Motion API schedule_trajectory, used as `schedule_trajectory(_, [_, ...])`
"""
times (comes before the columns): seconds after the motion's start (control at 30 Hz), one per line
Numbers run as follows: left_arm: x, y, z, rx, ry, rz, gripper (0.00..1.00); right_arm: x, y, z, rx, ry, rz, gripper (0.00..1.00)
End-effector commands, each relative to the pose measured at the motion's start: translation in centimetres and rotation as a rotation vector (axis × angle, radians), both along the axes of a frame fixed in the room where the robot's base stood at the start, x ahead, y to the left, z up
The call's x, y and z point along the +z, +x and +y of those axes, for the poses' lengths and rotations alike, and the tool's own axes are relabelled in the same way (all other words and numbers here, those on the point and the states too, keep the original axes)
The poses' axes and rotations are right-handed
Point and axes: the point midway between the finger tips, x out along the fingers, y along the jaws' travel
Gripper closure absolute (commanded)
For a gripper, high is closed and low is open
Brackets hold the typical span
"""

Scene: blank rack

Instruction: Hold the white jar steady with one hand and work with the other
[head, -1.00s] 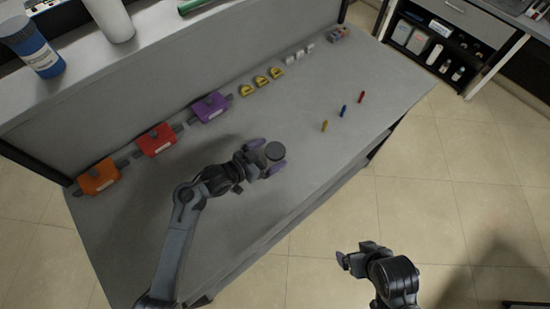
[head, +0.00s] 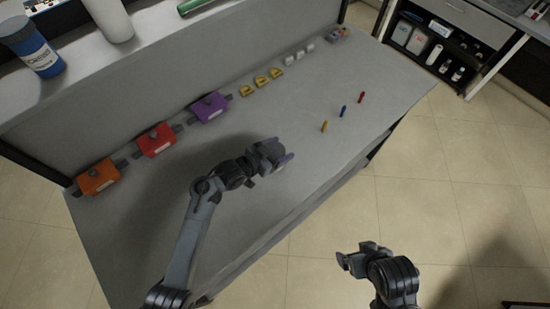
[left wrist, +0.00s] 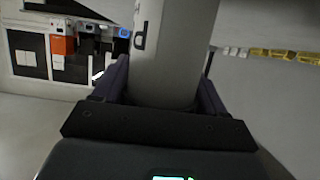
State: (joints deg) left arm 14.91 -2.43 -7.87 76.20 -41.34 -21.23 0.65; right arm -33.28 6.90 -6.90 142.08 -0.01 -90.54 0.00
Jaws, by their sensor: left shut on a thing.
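My left gripper (head: 279,151) is over the front middle of the grey bench. It is shut on the white jar, with a purple finger on either side. In the left wrist view the jar (left wrist: 175,50) is a pale, wide cylinder with dark markings near its left edge. Its far end is out of that view. In the head view the jar is hard to make out among the fingers. My right gripper (head: 352,260) is over the floor, off the bench's front edge; its opening is unclear.
Orange (head: 98,177), red (head: 156,140) and purple (head: 210,107) blocks line the back of the bench (head: 310,190). Yellow pieces (head: 261,82) and white pieces (head: 300,54) follow. Yellow (head: 324,126), blue (head: 343,111) and red (head: 361,97) small pegs stand at right.

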Motion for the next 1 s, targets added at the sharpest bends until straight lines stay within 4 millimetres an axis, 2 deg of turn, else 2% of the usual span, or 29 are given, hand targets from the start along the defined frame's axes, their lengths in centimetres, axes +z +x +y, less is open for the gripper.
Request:
schedule_trajectory(0.27, [0.0, 0.0, 0.0, 0.0, 0.0, 0.0, 0.59, 0.0, 0.0, 0.0, 0.0, 0.0, 0.0, 0.07])
schedule_trajectory(0.47, [0.8, 0.0, 0.0, 0.0, 0.001, -0.003, 0.59, 0.1, 0.0, 0.0, 0.0, 0.0, 0.0, 0.07])
schedule_trajectory(0.63, [2.6, 0.1, 0.1, 0.001, 0.001, -0.004, 0.59, 0.2, 0.0, 0.0, 0.0, 0.0, -0.001, 0.07])
schedule_trajectory(0.73, [4.5, 0.0, 0.0, -0.001, 0.001, -0.006, 0.59, 0.2, 0.0, 0.0, 0.0, 0.0, -0.001, 0.07])
schedule_trajectory(1.0, [7.5, -2.8, -5.2, -0.002, -0.003, -0.003, 0.59, 0.0, 0.1, 0.0, -0.001, 0.001, -0.002, 0.07])
